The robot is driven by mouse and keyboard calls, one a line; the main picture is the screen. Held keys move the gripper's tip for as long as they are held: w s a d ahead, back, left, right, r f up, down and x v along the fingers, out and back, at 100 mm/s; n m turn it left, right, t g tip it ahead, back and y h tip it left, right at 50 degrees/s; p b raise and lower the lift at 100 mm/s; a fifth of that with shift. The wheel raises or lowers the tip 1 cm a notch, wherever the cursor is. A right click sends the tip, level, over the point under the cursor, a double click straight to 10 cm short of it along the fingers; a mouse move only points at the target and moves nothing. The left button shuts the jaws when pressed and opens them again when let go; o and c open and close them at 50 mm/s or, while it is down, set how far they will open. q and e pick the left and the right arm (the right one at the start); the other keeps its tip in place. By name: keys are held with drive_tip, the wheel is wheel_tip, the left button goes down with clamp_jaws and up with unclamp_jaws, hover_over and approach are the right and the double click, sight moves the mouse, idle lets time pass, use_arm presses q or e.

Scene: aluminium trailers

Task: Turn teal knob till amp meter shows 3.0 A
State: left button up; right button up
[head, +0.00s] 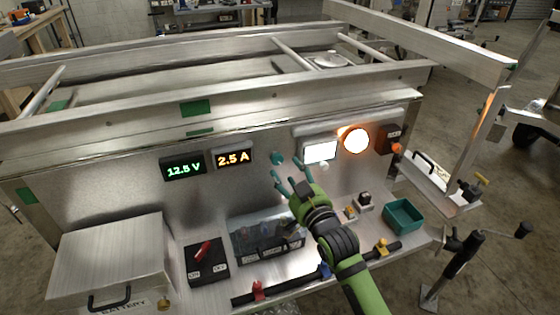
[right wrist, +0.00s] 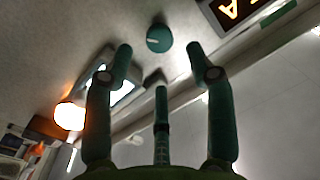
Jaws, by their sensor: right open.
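The teal knob (head: 278,157) sits on the metal panel, right of the amp meter (head: 234,158), which reads 2.5 A. In the right wrist view the round knob (right wrist: 159,38) has a pale pointer mark and lies beyond the fingertips, roughly centred between the two outer fingers. My right gripper (head: 287,174) is open, its fingers spread just below and in front of the knob, apparently apart from it. In the right wrist view the open gripper (right wrist: 160,62) holds nothing. The amp meter (right wrist: 235,10) is cut off there. My left gripper is not in view.
A voltmeter (head: 183,168) reads 12.5 V. A white lit panel (head: 320,151) and a glowing amber lamp (head: 356,140) are right of the knob. Below stand a battery box (head: 108,255), a red-lever switch box (head: 206,262), a clear-fronted bin (head: 266,242) and a teal tray (head: 404,216).

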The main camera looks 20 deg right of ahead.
sight(278, 160)
drive_tip(key=shift+w+a+p, duration=0.2)
drive_tip(key=shift+w, duration=1.35)
drive_tip(key=shift+w+a+p, duration=0.15)
drive_tip(key=shift+w+a, duration=0.05)
drive_tip(key=shift+w, duration=1.3)
clamp_jaws()
